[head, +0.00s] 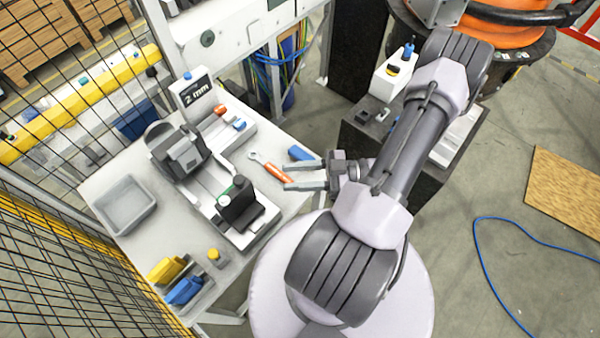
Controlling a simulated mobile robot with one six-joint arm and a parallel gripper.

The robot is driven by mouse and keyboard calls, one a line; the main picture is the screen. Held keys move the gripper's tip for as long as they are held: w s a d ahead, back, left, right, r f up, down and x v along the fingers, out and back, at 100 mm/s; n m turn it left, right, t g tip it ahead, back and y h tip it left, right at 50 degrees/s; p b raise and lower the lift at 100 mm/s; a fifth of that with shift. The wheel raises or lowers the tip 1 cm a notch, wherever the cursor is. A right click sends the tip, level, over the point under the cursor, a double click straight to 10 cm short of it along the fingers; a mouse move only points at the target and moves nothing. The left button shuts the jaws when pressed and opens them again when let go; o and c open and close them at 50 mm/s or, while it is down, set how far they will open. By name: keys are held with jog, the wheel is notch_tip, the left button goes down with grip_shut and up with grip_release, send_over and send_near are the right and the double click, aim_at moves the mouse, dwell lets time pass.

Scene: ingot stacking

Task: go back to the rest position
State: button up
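My gripper (287,177) is over the right edge of the white workbench (145,218), with its two grey fingers pointing left. My arm reaches up from the round pale base at the lower middle and bends back down near the top right. An orange-handled wrench (270,168) lies on the bench just left of the fingertips. A blue object (301,153) lies just above the fingers in the picture.
A grey machine (180,150) and a black block (238,202) stand on the bench. A grey tray (124,206) sits at its left. Yellow (165,269) and blue (184,290) pieces lie at the front. Wire fencing borders the left. A dark stand (352,135) is behind my arm. Open floor lies right.

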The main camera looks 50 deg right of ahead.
jog(key=shift+s+d, duration=0.45)
